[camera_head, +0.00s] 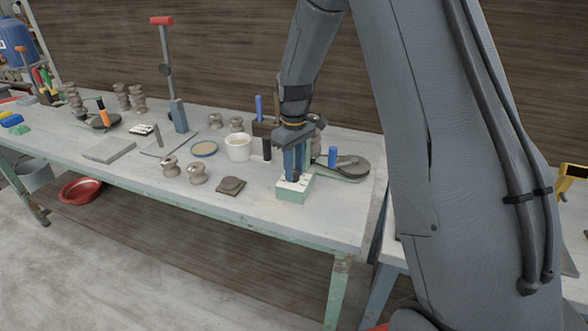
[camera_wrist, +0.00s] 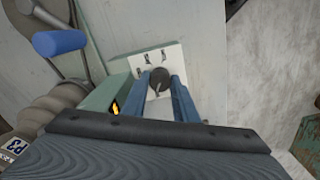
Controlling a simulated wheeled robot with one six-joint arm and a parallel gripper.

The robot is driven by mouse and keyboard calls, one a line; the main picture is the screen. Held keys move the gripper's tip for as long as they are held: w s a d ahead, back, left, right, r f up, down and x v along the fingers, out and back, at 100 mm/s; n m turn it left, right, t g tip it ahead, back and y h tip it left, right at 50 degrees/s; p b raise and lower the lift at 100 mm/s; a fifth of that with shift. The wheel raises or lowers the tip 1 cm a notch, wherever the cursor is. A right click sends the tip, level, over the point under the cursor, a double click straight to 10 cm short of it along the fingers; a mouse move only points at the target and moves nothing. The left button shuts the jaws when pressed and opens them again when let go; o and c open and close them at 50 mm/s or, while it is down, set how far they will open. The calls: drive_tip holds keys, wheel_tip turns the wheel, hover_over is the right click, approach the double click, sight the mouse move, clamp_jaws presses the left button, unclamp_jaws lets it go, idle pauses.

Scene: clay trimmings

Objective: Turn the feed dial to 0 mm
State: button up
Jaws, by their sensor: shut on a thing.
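The feed dial (camera_wrist: 159,82) is a round dark knob on a white plate (camera_wrist: 142,58) with black marks. The plate is the face of a pale green box, the feed box (camera_head: 292,193), near the front right of the table. My gripper (camera_wrist: 161,79) has blue fingers, one on each side of the knob, and is shut on it. In the head view my gripper (camera_head: 294,177) points down at the top of the box and hides the knob. The numbers on the plate are too small to read, so I cannot tell the setting.
A grey wheel with a blue handle (camera_head: 333,157) stands right behind the box. A white cup (camera_head: 238,147), several grey spools (camera_head: 198,173) and a dark flat block (camera_head: 231,186) lie to the left. The table's front edge (camera_head: 290,232) is close to the box.

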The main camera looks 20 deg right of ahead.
drive_tip(key=n, duration=0.5)
drive_tip(key=shift+w+r+n, duration=0.1)
drive_tip(key=shift+n, duration=0.2)
drive_tip(key=n, duration=0.5)
drive_tip(key=shift+n, duration=0.4)
drive_tip(key=o, duration=1.1)
drive_tip(key=shift+c, duration=0.2)
drive_tip(key=shift+r, duration=0.1)
wheel_tip(320, 180, up, 8)
drive_tip(key=shift+f+b, duration=0.2)
drive_tip(key=shift+b, duration=0.8)
